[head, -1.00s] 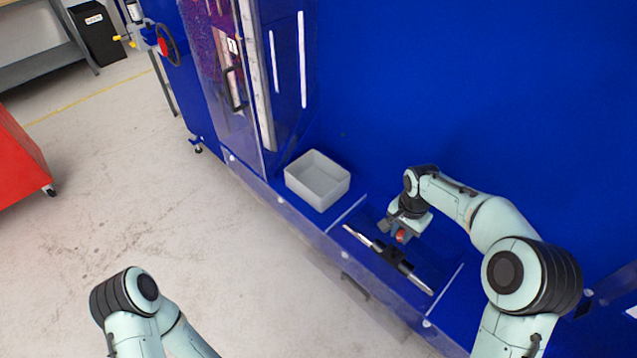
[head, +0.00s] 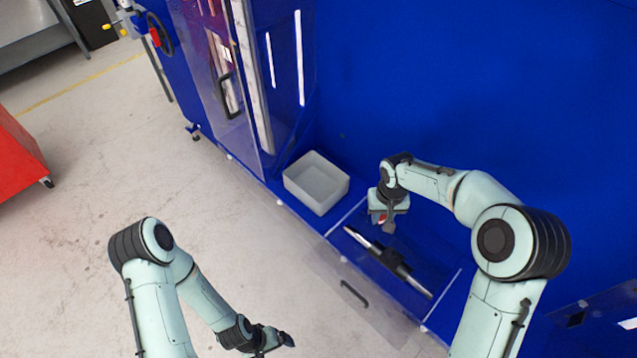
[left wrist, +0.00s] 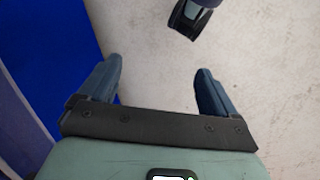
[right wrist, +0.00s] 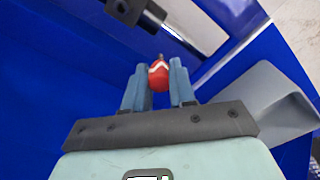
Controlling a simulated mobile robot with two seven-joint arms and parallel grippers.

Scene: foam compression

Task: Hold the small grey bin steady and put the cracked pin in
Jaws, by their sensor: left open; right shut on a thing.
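The small grey bin (head: 302,194) is open-topped and stands upright on the blue ledge; its wall also shows at the right of the right wrist view (right wrist: 270,92). My right gripper (head: 389,226) is to the right of the bin, apart from it, above the ledge. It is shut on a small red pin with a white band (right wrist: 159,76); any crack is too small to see. My left gripper (left wrist: 155,85) is open and empty over the floor, well short of the bin; in the head view its fingers are small at the bottom.
A silver and black rod (head: 410,274) lies on the ledge below my right gripper. A clear door with a black handle (head: 354,292) is at the ledge's front. A tall blue cabinet (head: 290,80) rises behind the bin. A red cabinet (head: 20,160) stands far left. Open floor lies between.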

